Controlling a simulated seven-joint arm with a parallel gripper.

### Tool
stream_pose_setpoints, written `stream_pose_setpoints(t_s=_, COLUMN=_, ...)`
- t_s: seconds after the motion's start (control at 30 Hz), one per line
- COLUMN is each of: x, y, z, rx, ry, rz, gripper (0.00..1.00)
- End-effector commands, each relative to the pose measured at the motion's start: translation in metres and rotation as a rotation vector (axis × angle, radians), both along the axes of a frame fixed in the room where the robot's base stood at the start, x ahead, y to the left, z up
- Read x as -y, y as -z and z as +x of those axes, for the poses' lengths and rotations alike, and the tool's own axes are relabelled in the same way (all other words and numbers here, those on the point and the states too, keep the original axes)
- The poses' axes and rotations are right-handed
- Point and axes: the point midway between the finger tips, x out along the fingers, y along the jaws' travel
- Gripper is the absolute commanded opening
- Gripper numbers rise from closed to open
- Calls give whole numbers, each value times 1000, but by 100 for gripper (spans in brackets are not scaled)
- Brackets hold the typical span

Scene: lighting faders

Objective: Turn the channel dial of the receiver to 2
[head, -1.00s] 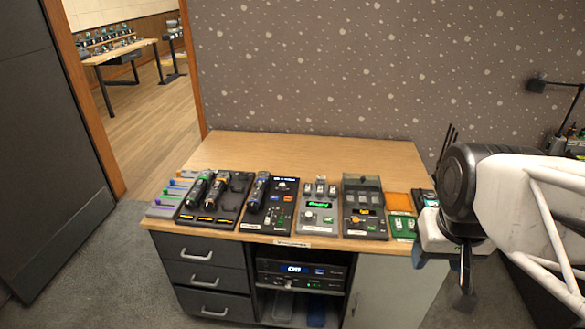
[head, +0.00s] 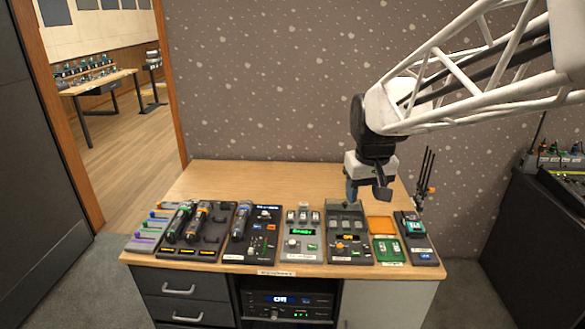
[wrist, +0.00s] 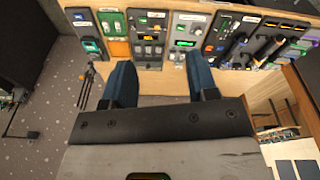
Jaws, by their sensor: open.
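I cannot tell for sure which unit is the receiver. Candidates with knobs are the grey unit with a green display (head: 302,240), the dark unit with an amber display (head: 347,245), and the rack unit (head: 288,300) with a lit display under the tabletop. The dial numbers are too small to read. My gripper (head: 368,190) is open and empty, pointing down above the dark amber-display unit, touching nothing. In the wrist view, my gripper's two blue fingers (wrist: 162,82) are apart, with the amber-display unit (wrist: 150,42) and green-display unit (wrist: 186,42) beyond them.
Left on the desk (head: 240,175) are colored sliders (head: 147,230), a microphone dock (head: 205,245) and a dark panel (head: 252,245). Right are an orange-and-green board (head: 387,250) and a dark unit with a teal part (head: 415,238). Thin dark rods (head: 425,170) rise behind. The desk's back is clear.

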Motion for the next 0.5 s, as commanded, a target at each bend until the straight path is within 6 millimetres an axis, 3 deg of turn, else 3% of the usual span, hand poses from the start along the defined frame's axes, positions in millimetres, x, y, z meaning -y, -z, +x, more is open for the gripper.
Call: stream_pose_setpoints(t_s=0.5, x=-54, y=28, z=117, rx=-38, ry=-128, rz=-13, gripper=53)
